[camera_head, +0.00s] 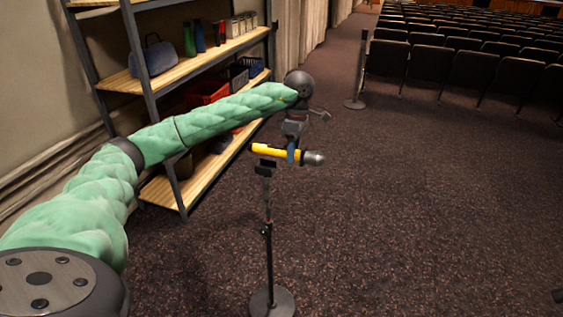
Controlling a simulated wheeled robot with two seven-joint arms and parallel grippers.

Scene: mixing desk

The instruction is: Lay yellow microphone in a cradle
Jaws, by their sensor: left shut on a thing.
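The yellow microphone (271,151) has a yellow handle and a grey head that points right. My left gripper (291,156) is shut on it near the head end and holds it roughly level. A dark cradle (266,167) tops a thin black stand (268,230) with a round base. The microphone is just above the cradle in the picture; I cannot tell whether they touch.
A shelf unit (185,67) with wooden boards, a blue bag (153,57), bottles and a red crate (208,93) stands on the left. A black post (358,70) stands beyond. Rows of dark seats (470,70) fill the back right. The carpet (430,210) on the right is clear.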

